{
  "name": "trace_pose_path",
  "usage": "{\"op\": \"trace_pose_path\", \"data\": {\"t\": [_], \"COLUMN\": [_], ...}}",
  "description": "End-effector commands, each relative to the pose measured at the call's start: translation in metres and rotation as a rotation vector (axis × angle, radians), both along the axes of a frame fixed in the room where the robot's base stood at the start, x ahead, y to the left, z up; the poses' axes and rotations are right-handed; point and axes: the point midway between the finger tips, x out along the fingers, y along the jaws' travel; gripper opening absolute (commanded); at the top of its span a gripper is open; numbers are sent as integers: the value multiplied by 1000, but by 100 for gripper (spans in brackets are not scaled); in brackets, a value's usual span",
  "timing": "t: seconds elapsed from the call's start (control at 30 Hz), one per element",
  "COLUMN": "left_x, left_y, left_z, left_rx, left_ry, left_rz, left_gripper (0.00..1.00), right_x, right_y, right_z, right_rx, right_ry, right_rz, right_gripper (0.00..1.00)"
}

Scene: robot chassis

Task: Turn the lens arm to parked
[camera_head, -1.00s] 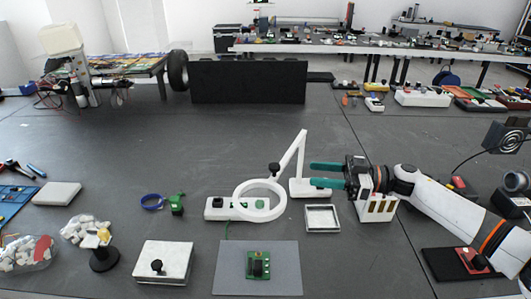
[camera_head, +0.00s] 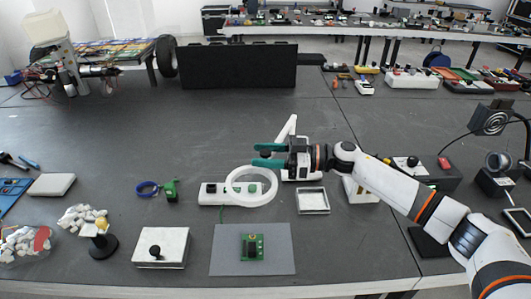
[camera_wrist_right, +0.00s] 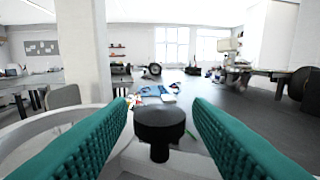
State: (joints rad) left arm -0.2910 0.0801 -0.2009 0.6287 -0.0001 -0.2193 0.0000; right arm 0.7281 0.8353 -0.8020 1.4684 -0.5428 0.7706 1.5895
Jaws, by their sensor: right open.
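The white lens arm (camera_head: 289,128) stands on its base right of the table's middle. My right gripper (camera_head: 256,155) reaches in from the right at the arm's black knob. In the right wrist view the black knob (camera_wrist_right: 160,126) stands between the two teal fingers, with a gap on each side. The right gripper (camera_wrist_right: 160,122) is open, and part of the white ring (camera_wrist_right: 25,135) shows at left. The gripper hides part of the lens arm. My left gripper is not in view.
A grey mat (camera_head: 224,258) with a green circuit board (camera_head: 252,249) lies in front, beside a white block with a black knob (camera_head: 155,250). An open white tray (camera_head: 313,211) sits right of the ring.

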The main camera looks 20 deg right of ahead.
Motion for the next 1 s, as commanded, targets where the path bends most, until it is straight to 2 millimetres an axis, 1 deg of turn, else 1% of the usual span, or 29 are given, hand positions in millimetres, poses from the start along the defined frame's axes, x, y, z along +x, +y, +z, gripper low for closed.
{"op": "trace_pose_path", "data": {"t": [0.2,0.27,0.4,0.5,0.77,0.87,1.0], "left_x": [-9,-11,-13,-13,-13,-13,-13], "left_y": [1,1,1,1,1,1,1], "left_z": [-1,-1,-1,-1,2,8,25], "left_rx": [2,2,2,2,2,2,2], "left_ry": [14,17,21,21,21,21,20], "left_rz": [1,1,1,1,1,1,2], "left_gripper": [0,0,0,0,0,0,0], "right_x": [0,0,0,0,1,4,12], "right_y": [0,0,0,0,1,5,15], "right_z": [0,0,0,0,1,2,5], "right_rx": [0,0,0,0,0,1,1], "right_ry": [0,0,0,0,1,3,4], "right_rz": [-1,-1,-1,-1,-7,-27,-83], "right_gripper": [46,38,15,0,0,0,0]}}
